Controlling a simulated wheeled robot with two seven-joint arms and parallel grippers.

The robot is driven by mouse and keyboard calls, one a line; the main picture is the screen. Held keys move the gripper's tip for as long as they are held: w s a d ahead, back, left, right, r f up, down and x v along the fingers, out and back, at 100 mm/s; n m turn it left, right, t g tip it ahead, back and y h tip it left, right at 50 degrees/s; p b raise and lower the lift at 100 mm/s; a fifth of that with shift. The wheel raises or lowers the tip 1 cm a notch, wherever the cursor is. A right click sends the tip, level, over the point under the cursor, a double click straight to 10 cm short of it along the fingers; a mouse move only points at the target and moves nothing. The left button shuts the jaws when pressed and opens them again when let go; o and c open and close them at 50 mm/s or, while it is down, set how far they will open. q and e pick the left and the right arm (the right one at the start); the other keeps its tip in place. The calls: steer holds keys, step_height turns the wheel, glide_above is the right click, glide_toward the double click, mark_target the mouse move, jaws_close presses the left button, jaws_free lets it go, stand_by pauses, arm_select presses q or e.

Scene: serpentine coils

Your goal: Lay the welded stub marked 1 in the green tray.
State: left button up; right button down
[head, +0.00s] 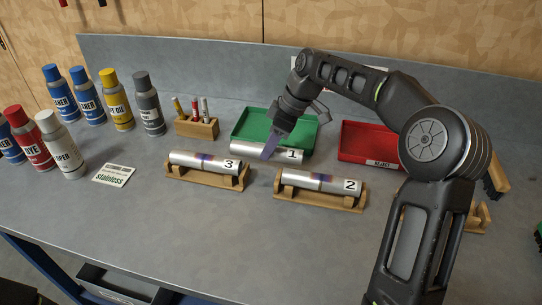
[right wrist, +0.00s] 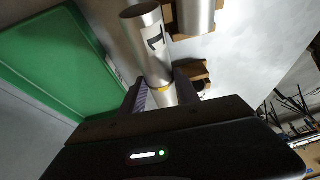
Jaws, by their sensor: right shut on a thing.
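The welded stub marked 1 (head: 289,152) is a silver tube held at the front edge of the green tray (head: 247,125). My right gripper (head: 269,152) is shut on it near its middle. In the right wrist view the stub (right wrist: 146,38) shows its 1 label and a yellowish weld band between the fingers (right wrist: 160,95). The green tray also shows in that view, to the left of the stub (right wrist: 95,40). The tray looks empty, though my gripper hides part of it. I cannot tell the stub's exact height over the bench. My left gripper is not in view.
Stub 3 (head: 228,165) and stub 2 (head: 350,187) lie in wooden cradles in front of the tray. A red tray (head: 352,150) stands to the right, partly behind my arm. A wooden pen block (head: 197,129) stands left of the green tray. Several spray cans (head: 116,112) stand further left.

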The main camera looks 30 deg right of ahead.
steer(key=shift+f, duration=1.85)
steer(key=shift+f, duration=0.1)
steer(key=c, duration=0.9)
jaws_free()
steer(key=v, duration=1.2)
